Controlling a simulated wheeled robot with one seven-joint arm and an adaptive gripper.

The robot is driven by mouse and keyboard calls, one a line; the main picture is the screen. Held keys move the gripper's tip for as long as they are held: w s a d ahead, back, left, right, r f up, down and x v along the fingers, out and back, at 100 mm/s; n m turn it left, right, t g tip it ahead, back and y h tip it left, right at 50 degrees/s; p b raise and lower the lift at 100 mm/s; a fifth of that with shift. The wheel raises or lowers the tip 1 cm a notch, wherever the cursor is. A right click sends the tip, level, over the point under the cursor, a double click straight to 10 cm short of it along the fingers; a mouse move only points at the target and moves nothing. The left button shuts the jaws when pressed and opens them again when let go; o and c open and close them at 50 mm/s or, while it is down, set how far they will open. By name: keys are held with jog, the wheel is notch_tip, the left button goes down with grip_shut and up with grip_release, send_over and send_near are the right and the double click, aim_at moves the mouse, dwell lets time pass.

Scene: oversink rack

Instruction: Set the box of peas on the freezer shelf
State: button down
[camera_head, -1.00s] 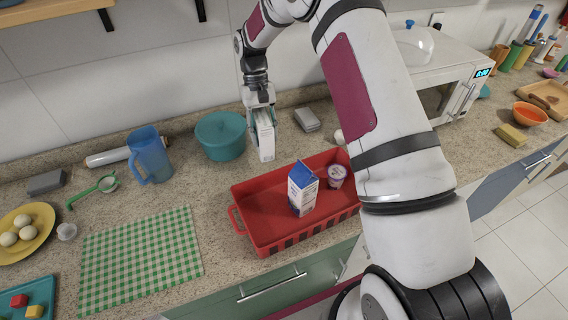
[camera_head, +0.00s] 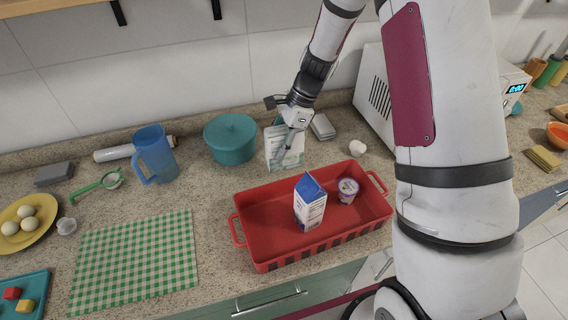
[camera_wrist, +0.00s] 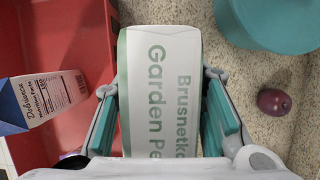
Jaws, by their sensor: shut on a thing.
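The box of peas (camera_head: 283,150) is white and green, with "Garden Pe..." readable in the wrist view (camera_wrist: 160,75). It is upright behind the red tray and right of the teal pot. My gripper (camera_head: 289,146) is shut on it from above, and in the wrist view a teal-padded finger of my gripper (camera_wrist: 162,118) lies along each side. I cannot tell whether the box touches the counter. No freezer shelf shows in these views.
The red tray (camera_head: 252,249) holds a blue-and-white carton (camera_head: 310,203) and a small cup (camera_head: 347,190). A teal pot (camera_head: 230,139) stands left of the box, a grey block (camera_head: 322,127) right of it. A dark red fruit (camera_wrist: 274,102) lies close by. A microwave (camera_head: 375,98) stands behind my arm.

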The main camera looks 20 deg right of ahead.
jog(key=shift+f+p, duration=0.4)
jog(key=shift+f, duration=2.55)
jog(key=shift+f, duration=0.15)
jog(key=c, duration=1)
grip_release()
jog(key=shift+c, duration=0.2)
